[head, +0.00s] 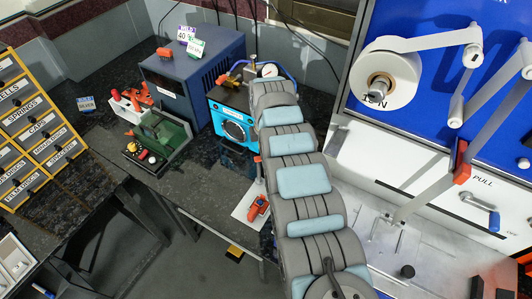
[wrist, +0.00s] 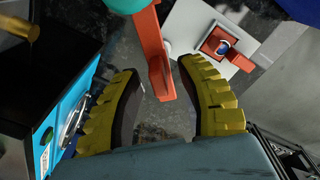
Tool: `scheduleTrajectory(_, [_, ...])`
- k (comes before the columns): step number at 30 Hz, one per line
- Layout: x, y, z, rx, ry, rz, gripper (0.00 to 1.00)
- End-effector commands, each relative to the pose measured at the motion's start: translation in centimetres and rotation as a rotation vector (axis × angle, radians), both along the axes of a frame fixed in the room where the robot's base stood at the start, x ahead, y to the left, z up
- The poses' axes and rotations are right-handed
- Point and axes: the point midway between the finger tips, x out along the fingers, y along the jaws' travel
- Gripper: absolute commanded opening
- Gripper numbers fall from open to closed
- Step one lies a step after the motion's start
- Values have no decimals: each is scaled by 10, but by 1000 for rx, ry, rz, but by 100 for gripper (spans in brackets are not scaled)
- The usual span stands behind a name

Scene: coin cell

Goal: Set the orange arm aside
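In the wrist view an orange arm (wrist: 152,55) hangs down from the top edge as a flat bar. Its lower end reaches into the space between my fingers, with gaps on both sides. My gripper (wrist: 160,100) is open, its yellow ridged fingers spread wide and holding nothing. I cannot tell how far below the fingertips the bar lies. In the head view my arm hides the gripper; a small orange piece (head: 257,159) by a thin post shows at its left edge and may belong to the same arm.
A white plate with an orange clamp (head: 258,207) lies near the bench's front edge. The blue-fronted machine (head: 232,131) stands close to my gripper, beside the left finger in the wrist view. A blue-grey box (head: 190,80) and a green device (head: 162,140) stand left.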

Motion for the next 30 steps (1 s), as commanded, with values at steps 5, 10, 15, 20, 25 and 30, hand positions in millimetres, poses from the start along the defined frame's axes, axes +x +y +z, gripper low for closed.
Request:
scheduleTrajectory(5, [0,0,1,0,-1,-1,39])
scheduleTrajectory(10, [1,-1,11,-1,-1,-1,39])
scheduleTrajectory(15, [1,-1,34,-2,-5,-1,39])
scheduleTrajectory(20, [2,-1,64,-2,-6,0,39])
scheduleTrajectory(25, [1,0,95,0,-3,1,39])
scheduleTrajectory(30, [1,0,116,0,-4,0,39])
